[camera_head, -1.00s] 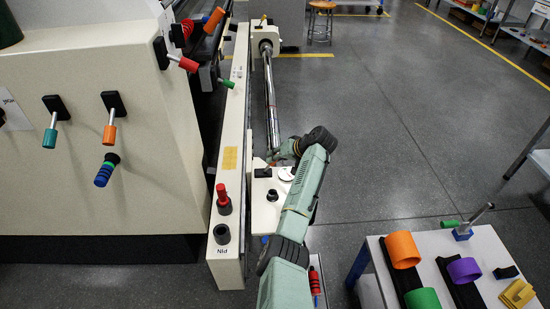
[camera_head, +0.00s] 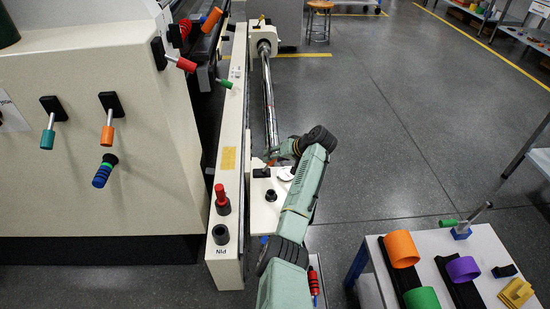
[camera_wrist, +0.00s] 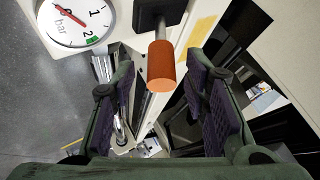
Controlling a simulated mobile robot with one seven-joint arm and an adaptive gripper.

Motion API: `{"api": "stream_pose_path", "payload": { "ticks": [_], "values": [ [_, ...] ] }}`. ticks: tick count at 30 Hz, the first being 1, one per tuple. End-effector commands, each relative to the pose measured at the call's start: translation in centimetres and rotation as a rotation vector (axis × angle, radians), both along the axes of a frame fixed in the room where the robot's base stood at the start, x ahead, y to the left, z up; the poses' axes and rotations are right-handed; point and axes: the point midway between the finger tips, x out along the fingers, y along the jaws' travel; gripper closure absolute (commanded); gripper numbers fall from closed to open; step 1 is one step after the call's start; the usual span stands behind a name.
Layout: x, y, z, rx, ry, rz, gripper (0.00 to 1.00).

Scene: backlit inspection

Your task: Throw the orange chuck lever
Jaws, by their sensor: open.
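An orange lever handle (camera_wrist: 161,66) on a grey metal stem hangs from a black mount (camera_wrist: 160,12) in the wrist view. My gripper (camera_wrist: 161,78) is open, with one dark green finger to each side of the handle in the picture. No finger visibly touches the handle, and I cannot tell how deep it lies between them. In the head view the black mount (camera_head: 262,173) sits on the cream panel, and a small orange part (camera_head: 269,163) shows above it. My gripper (camera_head: 277,153) is just above, partly hidden by my wrist.
A round bar gauge (camera_wrist: 75,20) sits left of the lever in the wrist view. In the head view a red knob (camera_head: 221,198) and a black knob (camera_head: 221,234) stand on the cream rail. Another orange lever (camera_head: 108,133) is on the left cabinet. A parts table (camera_head: 375,250) stands right.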

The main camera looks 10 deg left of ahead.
Motion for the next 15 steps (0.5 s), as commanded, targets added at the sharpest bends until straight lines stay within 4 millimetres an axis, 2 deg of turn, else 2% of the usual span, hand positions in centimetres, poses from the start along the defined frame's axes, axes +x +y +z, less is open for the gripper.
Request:
{"api": "stream_pose_path", "payload": {
  "ticks": [15],
  "values": [
    [-3.0, -6.3, 6.8, -0.001, -0.001, -0.003, 0.59]
  ]
}}
